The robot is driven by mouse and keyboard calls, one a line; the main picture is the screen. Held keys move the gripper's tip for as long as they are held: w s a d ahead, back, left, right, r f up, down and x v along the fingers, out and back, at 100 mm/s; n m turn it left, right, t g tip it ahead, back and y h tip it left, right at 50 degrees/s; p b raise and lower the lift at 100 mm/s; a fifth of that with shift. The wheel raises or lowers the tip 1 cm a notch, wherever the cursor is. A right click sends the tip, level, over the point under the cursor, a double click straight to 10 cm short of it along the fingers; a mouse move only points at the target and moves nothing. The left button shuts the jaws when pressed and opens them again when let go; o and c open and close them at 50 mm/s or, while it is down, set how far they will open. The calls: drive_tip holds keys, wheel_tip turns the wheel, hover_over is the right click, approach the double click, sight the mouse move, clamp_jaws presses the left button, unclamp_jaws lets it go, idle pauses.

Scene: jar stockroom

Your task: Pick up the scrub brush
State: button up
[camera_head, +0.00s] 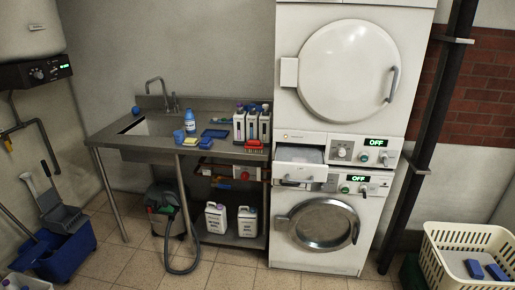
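A small red object (254,145) that looks like a scrub brush lies at the front right edge of the steel sink counter (160,148), in front of several bottles. A small teal-blue item (221,120) lies farther back on the counter; it is too small to tell if it is a brush. Two blue blocks, one of them here (473,268), lie in the cream basket (437,262) at the lower right; I cannot tell whether they are brushes or sponges. My gripper is not in view.
White bottles (239,125) crowd the counter's right end. An open drawer (299,172) juts from the washer stack beside it. A blue mop bucket (55,258) stands at left; a vacuum (165,205) and its hose are under the counter. The tiled floor (225,270) in front is clear.

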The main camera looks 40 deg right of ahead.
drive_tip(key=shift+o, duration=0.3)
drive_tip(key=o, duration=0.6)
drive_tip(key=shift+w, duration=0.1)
